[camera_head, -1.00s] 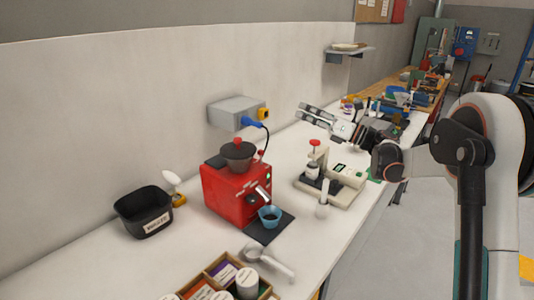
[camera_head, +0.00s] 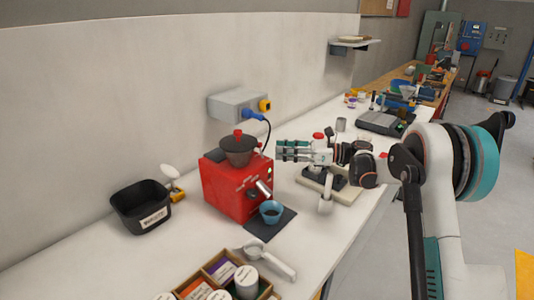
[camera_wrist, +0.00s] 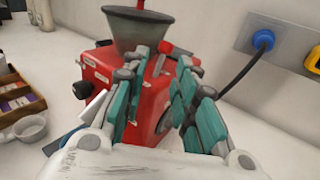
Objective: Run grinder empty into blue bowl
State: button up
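The red grinder (camera_head: 228,188) stands on the bench, a dark hopper (camera_head: 238,148) on top. A small green light shows on its front. The blue bowl (camera_head: 271,211) sits below the spout on a dark mat (camera_head: 277,227), with dark contents inside. My gripper (camera_head: 279,151) is beside the grinder's upper right, with empty space between its fingers. In the wrist view, its open fingers (camera_wrist: 165,68) point at the red grinder body (camera_wrist: 152,112). A red lever or knob (camera_wrist: 164,51) shows between the fingertips below the hopper (camera_wrist: 138,27). The bowl is not clearly visible there.
A grey socket box (camera_head: 237,104) with a blue plug and cable is on the wall behind. A black bin (camera_head: 142,205) stands left. A pale-based device (camera_head: 340,188) is under my arm.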

aim_at(260, 149)
jog(key=a, duration=0.4)
jog(key=a+b, duration=0.1)
jog(key=shift+w+a, duration=0.25)
jog(key=shift+a, duration=0.15)
